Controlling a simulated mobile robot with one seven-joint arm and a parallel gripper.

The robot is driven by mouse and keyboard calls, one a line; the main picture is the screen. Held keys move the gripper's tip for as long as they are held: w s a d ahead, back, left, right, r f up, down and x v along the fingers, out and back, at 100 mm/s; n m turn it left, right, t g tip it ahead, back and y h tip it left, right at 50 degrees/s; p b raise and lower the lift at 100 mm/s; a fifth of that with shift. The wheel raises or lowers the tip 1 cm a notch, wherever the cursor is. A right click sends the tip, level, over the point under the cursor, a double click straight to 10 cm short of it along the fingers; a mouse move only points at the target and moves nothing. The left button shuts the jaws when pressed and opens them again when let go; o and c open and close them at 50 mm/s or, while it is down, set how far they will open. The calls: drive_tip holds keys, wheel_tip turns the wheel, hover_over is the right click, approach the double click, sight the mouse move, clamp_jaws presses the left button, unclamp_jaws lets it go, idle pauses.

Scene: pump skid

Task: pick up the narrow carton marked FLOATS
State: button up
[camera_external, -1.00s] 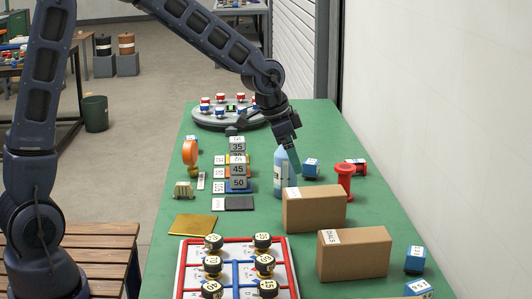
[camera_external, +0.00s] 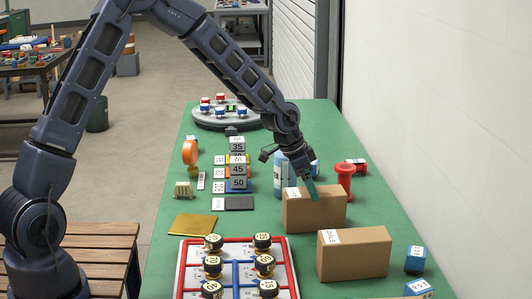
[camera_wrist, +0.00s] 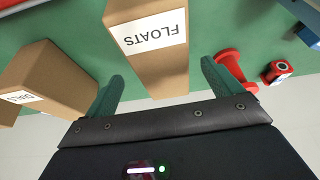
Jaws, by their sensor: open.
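The narrow carton marked FLOATS (camera_wrist: 150,55) is a brown box with a white label, upside down in the wrist view. It lies between and beyond my two open fingers. In the external view this appears to be the rear brown carton (camera_external: 318,212), though its label is too small to read there. My gripper (camera_external: 313,190) is at the carton's top edge in the external view, pointing down. In the wrist view my gripper (camera_wrist: 160,88) has its teal fingers spread, one on each side of the carton, with nothing held. I cannot tell whether a finger touches it.
A second brown carton (camera_external: 354,255) stands in front and to the right; it also shows at left in the wrist view (camera_wrist: 45,85). A red spool (camera_external: 345,180) and a blue bottle (camera_external: 281,172) stand close by. A valve board (camera_external: 238,265) lies front left.

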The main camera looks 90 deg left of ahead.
sight(314, 209)
drive_tip(key=shift+x, duration=3.35)
drive_tip(key=shift+a+r, duration=0.1)
drive_tip(key=c, duration=1.3)
drive_tip(key=shift+r, duration=0.1)
drive_tip(key=shift+c, duration=0.2)
